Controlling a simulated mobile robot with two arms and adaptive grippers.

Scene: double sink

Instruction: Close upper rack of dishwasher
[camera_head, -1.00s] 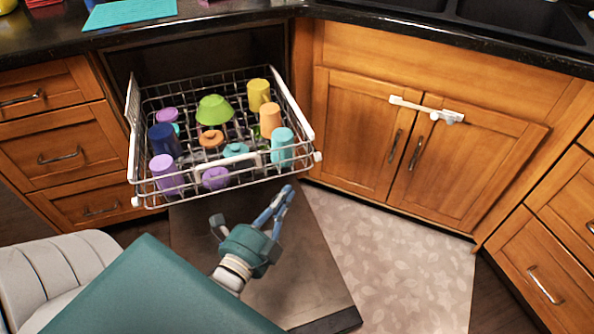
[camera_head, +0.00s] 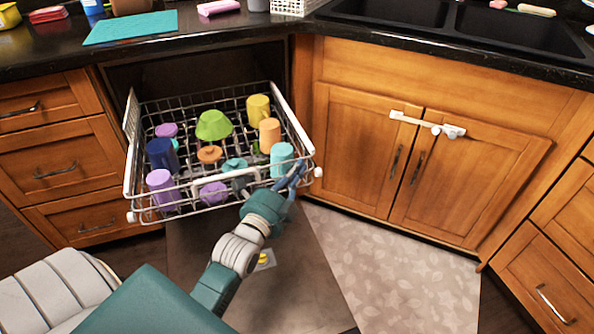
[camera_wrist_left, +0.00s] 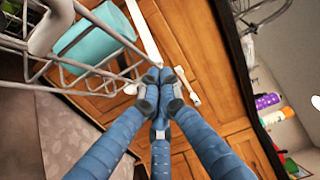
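The upper rack (camera_head: 190,200) is a white wire rack, pulled out of the dark dishwasher opening and full of cups and bowls. It has white side rails and a grey handle at the front. My left gripper (camera_head: 296,172) is at the rack's front right corner, by the cyan cup (camera_head: 281,158). In the left wrist view its blue fingers (camera_wrist_left: 158,82) meet at the tips, with no object visible between them. Rack wires (camera_wrist_left: 100,72) and the cyan cup lie just left of the fingertips; contact is unclear. My right gripper is out of view.
The open dishwasher door (camera_head: 200,235) lies below the rack. Wooden cabinets with a white latch (camera_head: 428,124) stand to the right, drawers (camera_head: 60,150) to the left. A black counter with a double sink (camera_head: 450,22) runs above. A patterned mat (camera_head: 390,270) covers the floor at right.

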